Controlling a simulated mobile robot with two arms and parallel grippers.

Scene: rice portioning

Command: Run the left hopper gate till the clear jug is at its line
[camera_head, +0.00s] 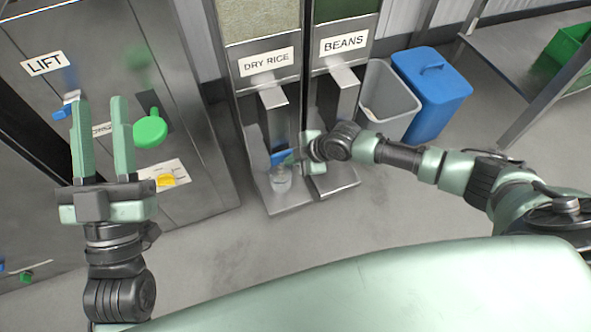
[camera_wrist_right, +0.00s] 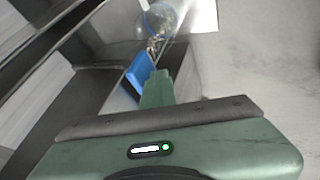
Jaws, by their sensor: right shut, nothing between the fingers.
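The left hopper, labelled DRY RICE (camera_head: 266,62), has a grey chute (camera_head: 273,98) and a blue gate handle (camera_head: 281,156) below it. The blue handle also shows in the right wrist view (camera_wrist_right: 140,72). The clear jug (camera_head: 281,181) stands on the hopper's base plate under the handle; it shows at the top of the right wrist view (camera_wrist_right: 160,20), its fill level and line too small to read. My right gripper (camera_head: 293,158) is shut and empty, its fingertips close beside the blue handle; contact is unclear. My left gripper (camera_head: 101,103) is open and empty, raised at the left.
The BEANS hopper (camera_head: 343,42) stands directly to the right of the rice hopper. A grey bin (camera_head: 390,103) and a blue lidded bin (camera_head: 432,92) stand beyond. A steel cabinet with a LIFT label (camera_head: 43,63) and coloured knobs fills the left. The floor in front is clear.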

